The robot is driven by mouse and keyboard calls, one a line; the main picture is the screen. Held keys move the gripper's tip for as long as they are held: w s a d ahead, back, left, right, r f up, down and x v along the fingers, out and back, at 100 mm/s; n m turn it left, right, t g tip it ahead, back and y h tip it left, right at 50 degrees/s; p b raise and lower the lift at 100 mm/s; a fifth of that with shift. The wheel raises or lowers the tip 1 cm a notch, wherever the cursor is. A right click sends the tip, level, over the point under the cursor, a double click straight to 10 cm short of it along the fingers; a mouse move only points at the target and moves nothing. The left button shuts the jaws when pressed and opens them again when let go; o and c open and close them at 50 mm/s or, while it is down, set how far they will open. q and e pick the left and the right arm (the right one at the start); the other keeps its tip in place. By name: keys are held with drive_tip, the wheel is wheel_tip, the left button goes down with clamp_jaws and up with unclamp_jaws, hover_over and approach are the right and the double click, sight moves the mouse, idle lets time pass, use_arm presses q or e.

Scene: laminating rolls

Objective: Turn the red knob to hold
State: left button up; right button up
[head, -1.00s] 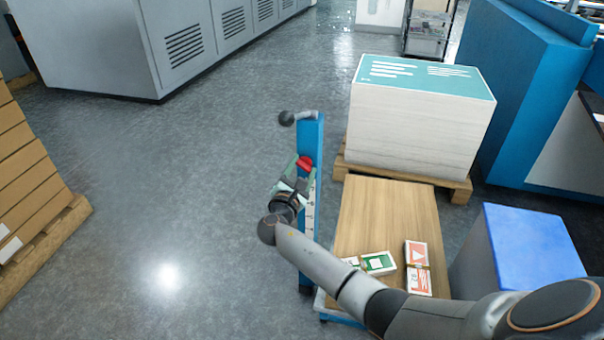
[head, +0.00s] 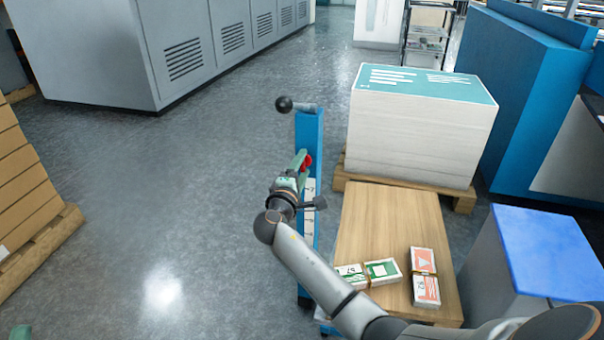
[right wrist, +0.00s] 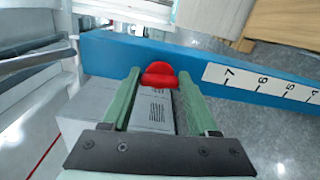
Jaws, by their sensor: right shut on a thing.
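The red knob (head: 308,161) sits on the upper part of the blue post (head: 310,128) of a lift cart. It also shows in the right wrist view (right wrist: 159,76), between the green fingertips of my right gripper (right wrist: 159,84). In the head view my right gripper (head: 301,160) reaches the knob from the left of the post and is shut on it, partly covering it. Any marking for hold cannot be made out. A small green tip (head: 20,332) at the bottom left corner looks like part of my left gripper; its jaws are cut off.
A white number scale (right wrist: 262,82) runs along the post. The cart's wooden platform (head: 385,215) carries banded card packs (head: 425,276). A tall paper stack (head: 415,140) on a pallet stands behind, a blue-topped block (head: 545,245) at right. The floor left of the post is clear.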

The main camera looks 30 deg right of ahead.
drive_tip(key=shift+f+m+b, duration=0.1)
drive_tip(key=shift+m+b, duration=0.3)
drive_tip(key=shift+m, duration=0.2)
drive_tip(key=o, duration=1.4)
drive_tip(key=p+v, duration=0.2)
drive_tip(key=v, duration=1)
drive_tip(key=shift+s+a+p, duration=0.1)
drive_tip(key=shift+a+p, duration=0.15)
drive_tip(key=shift+p, duration=0.05)
